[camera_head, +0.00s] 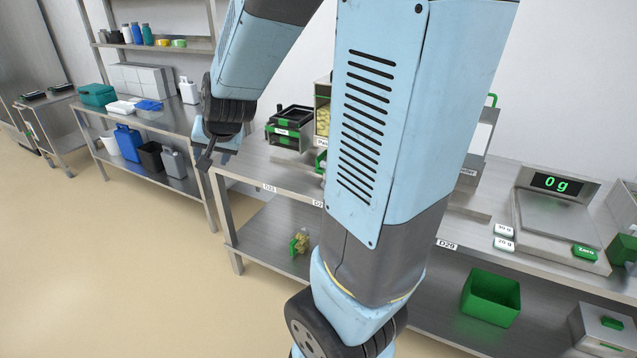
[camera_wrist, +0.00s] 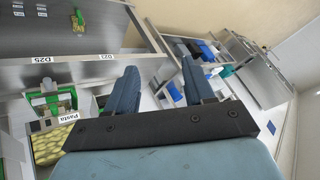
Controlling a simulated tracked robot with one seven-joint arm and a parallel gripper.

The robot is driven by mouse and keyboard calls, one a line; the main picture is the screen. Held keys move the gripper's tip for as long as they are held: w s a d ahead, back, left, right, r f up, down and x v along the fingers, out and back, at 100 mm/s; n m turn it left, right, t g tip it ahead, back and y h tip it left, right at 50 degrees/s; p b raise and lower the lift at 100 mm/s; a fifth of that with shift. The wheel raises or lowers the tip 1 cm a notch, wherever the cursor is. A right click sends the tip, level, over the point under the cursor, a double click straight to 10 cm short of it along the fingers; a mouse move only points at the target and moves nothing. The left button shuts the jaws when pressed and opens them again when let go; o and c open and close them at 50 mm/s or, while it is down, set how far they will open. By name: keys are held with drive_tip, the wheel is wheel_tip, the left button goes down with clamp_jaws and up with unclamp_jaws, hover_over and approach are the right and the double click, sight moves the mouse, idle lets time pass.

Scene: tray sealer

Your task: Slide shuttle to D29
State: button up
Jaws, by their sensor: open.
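The D29 label (camera_head: 447,245) is on the table's front edge, right of my arm in the head view. A metal piece with green parts (camera_wrist: 52,104), which may be the shuttle, sits near the D25 label (camera_wrist: 41,60) in the wrist view. In the head view a green part (camera_head: 320,160) shows beside my arm, which hides most of that area. My gripper (camera_head: 205,150) is left of it, above the table's left end. In the wrist view my gripper (camera_wrist: 160,88) has its fingers apart with nothing between them.
A pasta bin (camera_head: 322,120) and black trays with green parts (camera_head: 290,127) stand at the table's back. A scale (camera_head: 555,215) reading 0 g is at the right. A green crate (camera_head: 490,297) and a small pasta bag (camera_head: 300,241) are on the lower shelf.

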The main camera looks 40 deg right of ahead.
drive_tip(key=w+d+f+m+h, duration=0.35)
drive_tip(key=w+d+f, duration=0.3)
drive_tip(key=f, duration=0.35)
drive_tip(key=m+g+h, duration=0.1)
drive_tip(key=m+h, duration=0.5)
drive_tip(key=h, duration=0.8)
approach(322, 185)
drive_tip(key=shift+n+y, duration=0.25)
drive_tip(key=x, duration=1)
drive_tip(key=shift+d+r, duration=0.15)
drive_tip(key=shift+d, duration=0.2)
drive_tip(key=shift+c, duration=0.4)
clamp_jaws()
